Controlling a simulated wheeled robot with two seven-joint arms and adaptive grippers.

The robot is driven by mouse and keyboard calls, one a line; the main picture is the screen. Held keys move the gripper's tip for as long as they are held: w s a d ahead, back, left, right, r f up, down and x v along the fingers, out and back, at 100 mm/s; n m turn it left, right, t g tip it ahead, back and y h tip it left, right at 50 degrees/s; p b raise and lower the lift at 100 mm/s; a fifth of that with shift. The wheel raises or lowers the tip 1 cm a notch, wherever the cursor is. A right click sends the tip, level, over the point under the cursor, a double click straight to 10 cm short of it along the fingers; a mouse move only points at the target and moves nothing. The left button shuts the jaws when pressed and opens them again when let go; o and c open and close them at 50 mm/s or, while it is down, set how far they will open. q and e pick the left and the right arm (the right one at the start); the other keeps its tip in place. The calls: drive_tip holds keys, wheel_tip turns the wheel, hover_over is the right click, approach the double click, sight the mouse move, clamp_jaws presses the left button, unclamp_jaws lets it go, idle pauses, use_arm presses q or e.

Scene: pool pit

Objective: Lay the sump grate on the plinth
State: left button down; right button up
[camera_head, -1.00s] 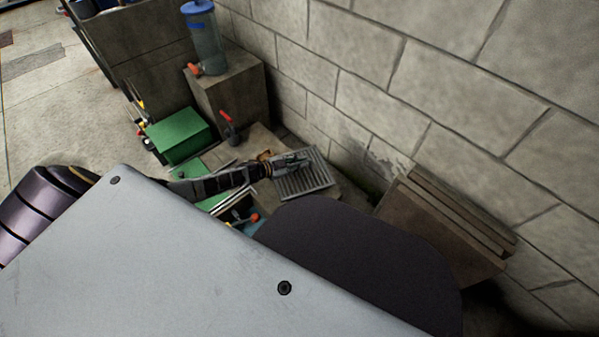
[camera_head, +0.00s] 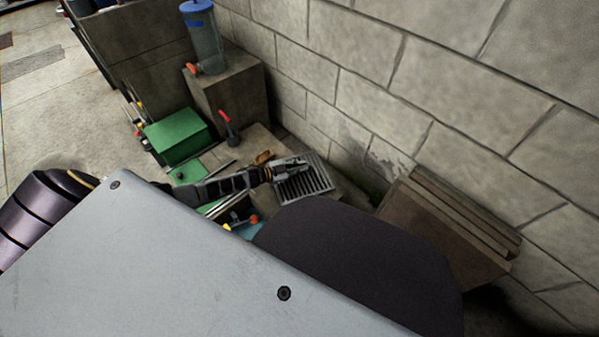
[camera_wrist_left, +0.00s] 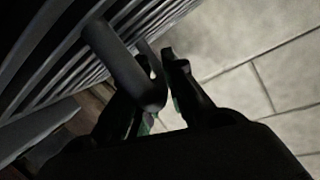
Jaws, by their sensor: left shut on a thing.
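The sump grate (camera_head: 318,180) is a grey slatted panel near the wall in the head view. My left gripper (camera_head: 298,165) is at its upper left part, shut on it. In the left wrist view, the slats of the grate (camera_wrist_left: 45,75) fill the upper left, and a dark rounded handle-like bar (camera_wrist_left: 125,65) passes by the fingers of the left gripper (camera_wrist_left: 160,75). Below the grate is a pale, flat-topped block (camera_head: 345,190), perhaps the plinth; I cannot tell whether the grate touches it. My right gripper is not in view.
A green box (camera_head: 178,135) and a red-handled thing (camera_head: 230,130) are left of the grate. A concrete block (camera_head: 235,95) bears a blue-lidded clear container (camera_head: 203,40). Brown boards (camera_head: 445,230) lean at the right by the block wall (camera_head: 420,90).

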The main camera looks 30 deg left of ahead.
use_arm(q)
drive_tip(key=shift+w+d+f+b, duration=0.1)
drive_tip(key=shift+f+b, duration=0.3)
drive_tip(key=shift+f, duration=0.35)
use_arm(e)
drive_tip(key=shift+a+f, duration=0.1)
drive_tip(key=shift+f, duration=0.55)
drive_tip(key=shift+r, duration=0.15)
use_arm(q)
drive_tip(key=c, duration=1.5)
unclamp_jaws()
drive_tip(key=shift+f, duration=0.1)
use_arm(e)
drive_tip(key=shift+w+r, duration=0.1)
use_arm(q)
drive_tip(key=shift+o, duration=0.2)
